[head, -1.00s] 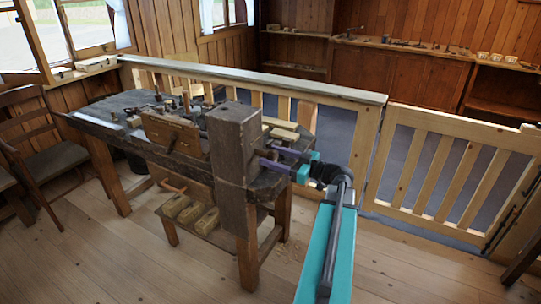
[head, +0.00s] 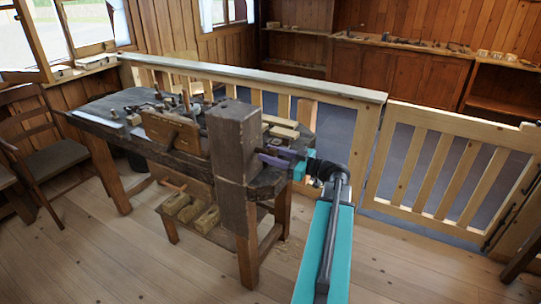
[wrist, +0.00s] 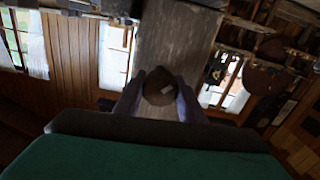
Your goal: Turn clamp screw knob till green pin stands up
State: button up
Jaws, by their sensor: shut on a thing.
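In the wrist view, a round dark knob (wrist: 160,88) with a small pale mark sits in front of a thick wooden post. My gripper (wrist: 160,98) has one purple-grey finger on each side of it and is shut on it. In the head view, my gripper (head: 266,156) reaches the right side of the upright wooden post (head: 234,145) at the bench's near end. The knob is not clearly visible there. I cannot make out a green pin in either view.
The dark workbench (head: 95,117) carries a wooden box (head: 172,133) and several small tools. A low shelf with wooden blocks (head: 190,209) is under it. A railing (head: 255,79) runs behind, with a slatted gate (head: 440,165) at right. The floor in front is clear.

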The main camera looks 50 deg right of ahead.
jog(key=shift+f+m+b, duration=0.1)
jog(key=shift+m+b, duration=0.3)
jog(key=shift+m+b, duration=0.6)
jog(key=shift+m, duration=0.1)
jog(key=m+b, duration=0.1)
jog(key=m, duration=0.2)
jog(key=m+b, duration=0.1)
jog(key=m, duration=0.5)
jog(key=shift+m, duration=0.3)
jog(key=m+p, duration=0.1)
jog(key=m, duration=0.2)
jog(key=shift+m, duration=0.3)
jog(key=m+p, duration=0.2)
jog(key=m, duration=0.1)
jog(key=shift+m, duration=0.3)
jog(key=m+p, duration=0.2)
jog(key=m, duration=0.1)
jog(key=shift+f+m+p, duration=0.1)
jog(key=shift+m+p, duration=0.75)
jog(key=shift+m, duration=0.55)
